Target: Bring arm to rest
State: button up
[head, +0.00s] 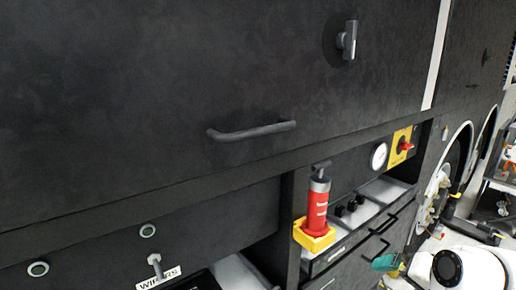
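A white rounded arm link with a dark round cap (447,267), which looks like part of my own arm, shows at the lower right corner. I cannot make out my gripper or its fingers in the head view. A small teal piece (385,262) shows just left of the white link, in front of the drawers. I cannot tell what it belongs to.
A dark panel with a bar handle (252,131) and a grey knob (348,40) fills the upper view. A red cylinder (317,207) stands in a yellow holder (314,238) on a ledge. A gauge (379,156), a red-and-yellow switch (404,146) and drawer handles (372,250) lie to its right.

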jog(key=s+f+n+g+h, duration=0.2)
jog(key=s+f+n+g, duration=0.15)
jog(key=s+f, duration=1.1)
jog(key=s+a+f+n+g, duration=0.1)
jog(key=s+f, duration=0.3)
jog(key=s, duration=0.5)
jog(key=s+a+f+n+g, duration=0.1)
jog(key=s+f+n+g, duration=0.1)
jog(key=s+f, duration=0.3)
jog(key=s, duration=0.4)
jog(key=shift+s+a+g, duration=0.2)
jog(key=shift+s+g, duration=0.15)
jog(key=shift+s, duration=0.05)
jog(key=shift+c, duration=0.5)
